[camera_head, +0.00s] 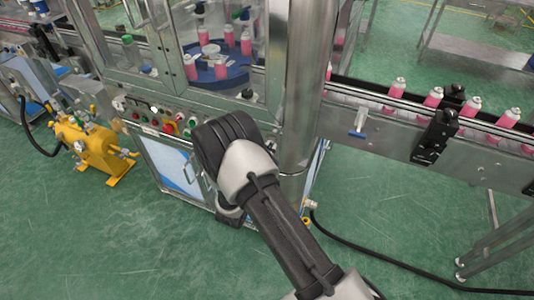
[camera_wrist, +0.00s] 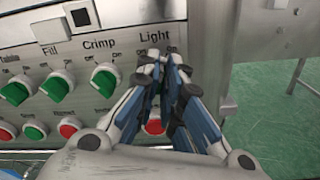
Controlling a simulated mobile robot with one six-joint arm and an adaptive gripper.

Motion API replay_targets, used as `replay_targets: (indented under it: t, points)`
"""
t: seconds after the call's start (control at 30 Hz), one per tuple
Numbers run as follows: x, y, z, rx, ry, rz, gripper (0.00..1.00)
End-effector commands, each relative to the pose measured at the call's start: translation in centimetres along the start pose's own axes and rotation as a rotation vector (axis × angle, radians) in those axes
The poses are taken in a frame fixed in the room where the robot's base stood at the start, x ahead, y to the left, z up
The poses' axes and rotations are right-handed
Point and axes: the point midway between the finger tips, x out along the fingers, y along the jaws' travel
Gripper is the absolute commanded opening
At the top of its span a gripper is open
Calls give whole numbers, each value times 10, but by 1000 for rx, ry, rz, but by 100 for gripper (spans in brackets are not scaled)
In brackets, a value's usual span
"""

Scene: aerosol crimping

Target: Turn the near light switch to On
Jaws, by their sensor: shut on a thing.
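The wrist view shows the machine's control panel (camera_wrist: 112,25), with the word Light above my gripper (camera_wrist: 161,62). My gripper's two blue-and-grey fingers are close together at the spot under that word, shut on the light switch. The switch is hidden by the fingers, so I cannot tell which way it points. In the head view my arm's dark wrist covers the fingertips and the right end of the control panel (camera_head: 150,118).
Several green knobs, one under Crimp (camera_wrist: 104,80), sit left of my gripper, with red and green buttons below. A red button (camera_wrist: 154,126) shows between my fingers. In the head view a conveyor (camera_head: 385,105) with pink bottles runs right; a yellow pump (camera_head: 92,145) stands left.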

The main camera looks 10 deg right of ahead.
Motion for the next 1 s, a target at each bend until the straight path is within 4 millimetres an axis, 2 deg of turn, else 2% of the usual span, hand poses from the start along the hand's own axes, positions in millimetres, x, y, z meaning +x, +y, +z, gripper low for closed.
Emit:
replay_targets:
  t: [0.4,0.93,0.97,1.0]
  points:
    - [0,-1,-1,175,1,0,0]
    - [0,-1,-1,197,2,0,0]
    - [0,-1,-1,197,1,0,10]
    - [0,-1,-1,196,1,0,12]
